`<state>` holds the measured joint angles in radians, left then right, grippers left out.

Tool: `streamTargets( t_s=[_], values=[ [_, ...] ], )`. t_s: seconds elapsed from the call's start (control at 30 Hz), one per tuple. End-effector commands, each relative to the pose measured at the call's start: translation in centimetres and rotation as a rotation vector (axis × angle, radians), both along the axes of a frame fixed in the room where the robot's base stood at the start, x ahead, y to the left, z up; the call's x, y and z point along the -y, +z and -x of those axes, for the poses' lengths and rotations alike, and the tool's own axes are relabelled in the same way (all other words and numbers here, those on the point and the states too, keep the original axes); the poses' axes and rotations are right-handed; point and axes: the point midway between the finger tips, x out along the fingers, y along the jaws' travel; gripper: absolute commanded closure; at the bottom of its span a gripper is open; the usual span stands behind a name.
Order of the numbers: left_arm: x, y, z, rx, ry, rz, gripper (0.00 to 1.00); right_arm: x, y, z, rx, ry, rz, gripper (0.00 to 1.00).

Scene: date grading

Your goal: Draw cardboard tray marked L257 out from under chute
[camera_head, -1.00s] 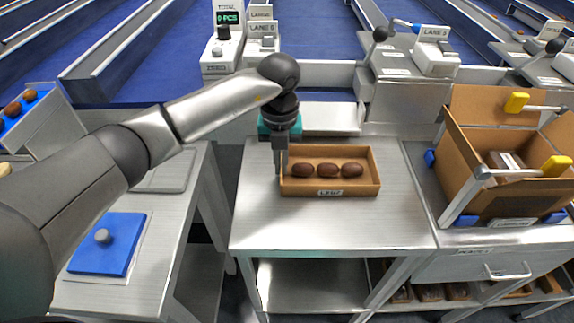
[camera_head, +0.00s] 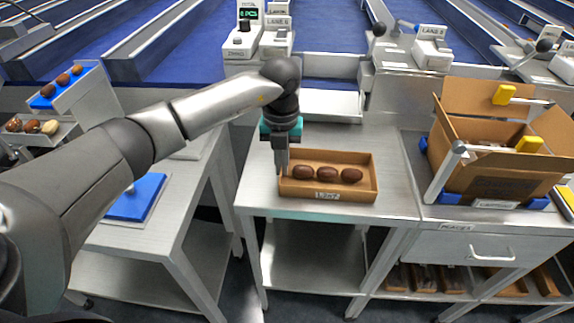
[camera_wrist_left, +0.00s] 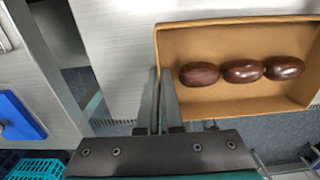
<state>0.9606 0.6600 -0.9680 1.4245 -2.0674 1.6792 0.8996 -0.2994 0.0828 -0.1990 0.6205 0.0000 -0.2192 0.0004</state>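The cardboard tray (camera_head: 368,178) lies on the steel table near its front edge, clear of the chute (camera_head: 331,104) behind it. Its front label looks like L257, though blurred. Three dark brown dates lie in a row inside. My left gripper (camera_head: 281,166) points down at the tray's left end. In the left wrist view, its fingers (camera_wrist_left: 160,100) stand close together on either side of the tray's left wall (camera_wrist_left: 157,50), shut on it. The wall between the fingertips is partly hidden. My right gripper is not in view.
An open carton (camera_head: 490,185) stands on the bench to the right, above a drawer (camera_head: 470,247). A side table (camera_head: 165,236) with a blue pad (camera_head: 138,200) stands left, across a gap. The steel table's shelf (camera_head: 315,262) below is empty.

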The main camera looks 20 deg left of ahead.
Motion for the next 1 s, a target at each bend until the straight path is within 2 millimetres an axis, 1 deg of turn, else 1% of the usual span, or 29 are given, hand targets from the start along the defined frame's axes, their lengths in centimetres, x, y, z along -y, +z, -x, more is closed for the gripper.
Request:
streamTargets(
  t_s=[0.17,0.5,0.8,0.83,1.0],
  values=[
    [-0.36,0.04,-0.05,0.001,0.001,0.001,1.0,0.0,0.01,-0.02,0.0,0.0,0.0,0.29],
    [-0.4,0.04,-0.06,0.001,0.0,0.001,1.0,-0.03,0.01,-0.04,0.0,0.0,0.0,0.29],
    [-0.38,0.03,-0.05,0.001,0.0,0.001,0.65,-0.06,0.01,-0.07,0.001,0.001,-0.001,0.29],
    [-0.38,0.03,-0.05,0.001,0.0,0.001,0.63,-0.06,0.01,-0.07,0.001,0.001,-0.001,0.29],
    [-0.38,0.02,-0.04,0.0,0.0,0.001,0.63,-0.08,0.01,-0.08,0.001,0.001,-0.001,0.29]
  ],
)
